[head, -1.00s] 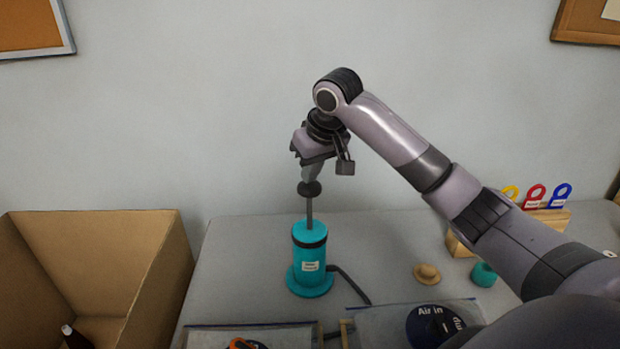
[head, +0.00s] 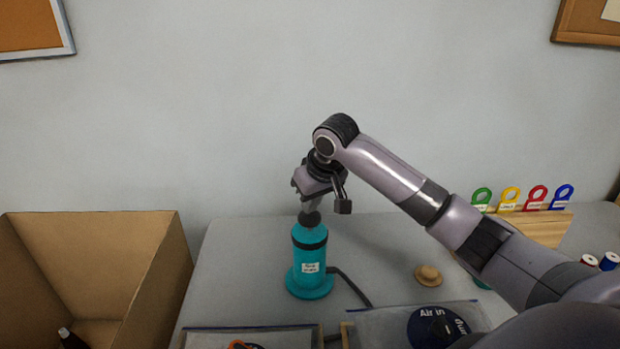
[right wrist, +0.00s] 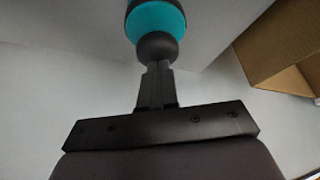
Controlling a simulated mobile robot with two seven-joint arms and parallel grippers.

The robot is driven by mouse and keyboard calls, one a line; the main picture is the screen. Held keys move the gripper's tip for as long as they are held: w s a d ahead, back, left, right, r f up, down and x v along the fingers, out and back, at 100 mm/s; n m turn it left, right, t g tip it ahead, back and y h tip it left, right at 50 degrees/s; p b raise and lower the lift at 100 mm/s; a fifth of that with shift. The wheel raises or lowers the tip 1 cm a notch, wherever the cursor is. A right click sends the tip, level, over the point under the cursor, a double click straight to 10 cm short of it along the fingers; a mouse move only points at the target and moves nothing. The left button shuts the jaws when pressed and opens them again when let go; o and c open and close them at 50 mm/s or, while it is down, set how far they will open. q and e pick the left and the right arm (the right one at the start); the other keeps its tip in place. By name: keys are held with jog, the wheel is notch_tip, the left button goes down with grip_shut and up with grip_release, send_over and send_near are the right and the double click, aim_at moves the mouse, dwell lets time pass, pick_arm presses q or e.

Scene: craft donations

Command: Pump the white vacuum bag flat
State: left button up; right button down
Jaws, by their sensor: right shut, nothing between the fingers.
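The teal hand pump (head: 311,272) stands upright on the table, with a dark hose running off to its right. Its black knob (head: 310,219) is down close to the pump's top, and the rod hardly shows. My right gripper (head: 311,206) is shut, pointing down with its fingertips at the knob. In the right wrist view the fingertips (right wrist: 157,68) meet the knob in front of the teal body. Two flat clear-looking bags lie at the bottom edge, a left one (head: 205,339) and a right one (head: 375,322) with a blue "Air in" disc; both are cut off. My left gripper is out of view.
An open cardboard box (head: 160,275) stands at the left with a dark bottle (head: 72,339) inside. A wooden knob-like piece (head: 428,275) lies right of the pump. A wooden rack (head: 540,227) with several coloured tags stands behind my right arm.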

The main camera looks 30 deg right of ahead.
jog(key=shift+r+p, duration=1)
jog(key=shift+r, duration=0.1)
notch_tip(320, 180, up, 3)
jog(key=shift+r, duration=5.4)
